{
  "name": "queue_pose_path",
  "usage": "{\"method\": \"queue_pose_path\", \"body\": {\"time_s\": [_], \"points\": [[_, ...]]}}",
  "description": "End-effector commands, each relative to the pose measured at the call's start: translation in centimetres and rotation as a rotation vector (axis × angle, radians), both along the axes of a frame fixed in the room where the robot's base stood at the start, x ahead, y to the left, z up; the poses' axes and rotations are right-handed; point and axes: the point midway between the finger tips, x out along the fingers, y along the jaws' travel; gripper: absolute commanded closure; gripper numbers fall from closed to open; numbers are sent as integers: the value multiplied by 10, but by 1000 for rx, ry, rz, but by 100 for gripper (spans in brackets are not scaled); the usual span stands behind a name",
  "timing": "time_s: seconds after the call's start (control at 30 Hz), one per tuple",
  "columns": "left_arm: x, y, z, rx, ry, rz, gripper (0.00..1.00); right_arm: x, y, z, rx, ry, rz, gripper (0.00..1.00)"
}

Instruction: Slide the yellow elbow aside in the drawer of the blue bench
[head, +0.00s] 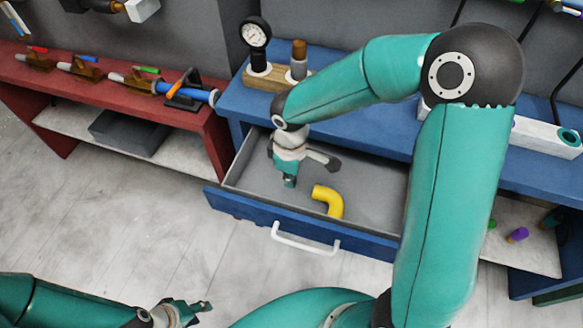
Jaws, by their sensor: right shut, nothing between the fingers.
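The yellow elbow (331,204) lies on the grey floor of the open drawer (371,190), near its front wall. The drawer is pulled out of the blue bench (234,103), and its blue front carries a white handle (305,246). My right gripper (290,181) points down inside the drawer. It is shut and empty, left of the elbow and a little behind it, with a visible gap between them. My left gripper (196,309) is low in the picture over the pale floor, away from the drawer; its finger opening is unclear.
A pressure gauge (256,38) and a brown-topped cylinder (299,58) stand on a wooden block on the bench. A red bench (95,92) with tools and a grey bin (128,133) is at left. My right arm hides the drawer's right end. A purple piece (517,235) lies on the lower shelf.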

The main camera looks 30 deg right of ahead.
Motion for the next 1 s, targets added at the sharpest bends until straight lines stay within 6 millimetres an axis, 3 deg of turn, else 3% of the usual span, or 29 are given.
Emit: {"method": "queue_pose_path", "body": {"time_s": [0.17, 0.43, 1.0], "points": [[0, 0, -5, 0, 0, 0, 60, -2, 0, -39, 1, 6, 0, 100], [0, 0, 3, 0, 0, 0, 60, -28, -23, -34, 1, -1, -4, 100], [0, 0, 2, 0, 0, 0, 60, -34, -25, -35, 1, -1, 6, 100]]}}
